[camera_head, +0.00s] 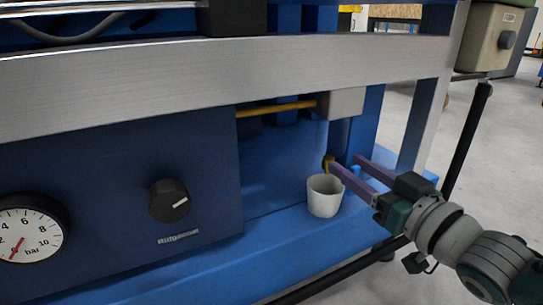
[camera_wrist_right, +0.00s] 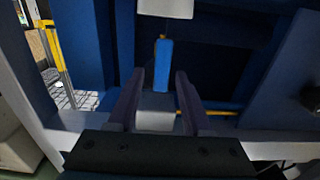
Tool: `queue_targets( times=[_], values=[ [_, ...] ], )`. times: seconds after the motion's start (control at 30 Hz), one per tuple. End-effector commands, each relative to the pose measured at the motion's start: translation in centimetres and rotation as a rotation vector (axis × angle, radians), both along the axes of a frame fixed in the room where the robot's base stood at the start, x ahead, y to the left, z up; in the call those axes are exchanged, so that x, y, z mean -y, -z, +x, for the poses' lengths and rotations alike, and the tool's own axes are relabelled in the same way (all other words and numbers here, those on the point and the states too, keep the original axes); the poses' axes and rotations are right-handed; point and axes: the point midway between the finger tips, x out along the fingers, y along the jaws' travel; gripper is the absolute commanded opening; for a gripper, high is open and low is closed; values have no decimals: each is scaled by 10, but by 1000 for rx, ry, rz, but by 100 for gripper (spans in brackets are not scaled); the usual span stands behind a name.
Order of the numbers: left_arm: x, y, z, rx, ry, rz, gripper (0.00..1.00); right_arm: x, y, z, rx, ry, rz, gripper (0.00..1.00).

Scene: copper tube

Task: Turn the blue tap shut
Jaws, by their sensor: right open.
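The blue tap handle (camera_wrist_right: 162,66) shows in the right wrist view as a narrow bright blue bar, with a bit of brass at its upper end. My right gripper (camera_wrist_right: 159,76) is open, with a purple finger on each side of the handle and a gap to each. In the head view my right gripper (camera_head: 345,163) reaches in from the right at the brass outlet (camera_head: 328,160). Only a small blue piece of the handle (camera_head: 356,170) shows there between the fingers; the rest is hidden. My left gripper is not in view.
A white cup (camera_head: 323,195) stands on the blue ledge below the brass outlet. A copper tube (camera_head: 275,108) runs left from a grey block (camera_head: 342,103). A dark blue panel with a black knob (camera_head: 169,200) and a gauge (camera_head: 28,232) is at left. A grey rail (camera_head: 200,75) crosses above.

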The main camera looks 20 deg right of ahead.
Motion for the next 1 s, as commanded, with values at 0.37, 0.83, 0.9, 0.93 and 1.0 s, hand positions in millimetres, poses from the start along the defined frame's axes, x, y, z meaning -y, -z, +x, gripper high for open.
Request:
queue_targets(
  times=[0.37, 0.83, 0.9, 0.93, 1.0],
  values=[
    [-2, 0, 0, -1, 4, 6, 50, 0, 0, 0, -1, 0, 0, 32],
    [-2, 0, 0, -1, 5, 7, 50, 0, 0, 0, -1, 0, 0, 0],
    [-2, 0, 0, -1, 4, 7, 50, 0, 0, 0, -1, 0, 0, 0],
    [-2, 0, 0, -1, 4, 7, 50, 0, 0, 0, -1, 0, 0, 0],
    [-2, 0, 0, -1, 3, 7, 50, 0, 0, 0, -1, 0, 0, 0]
  ],
)
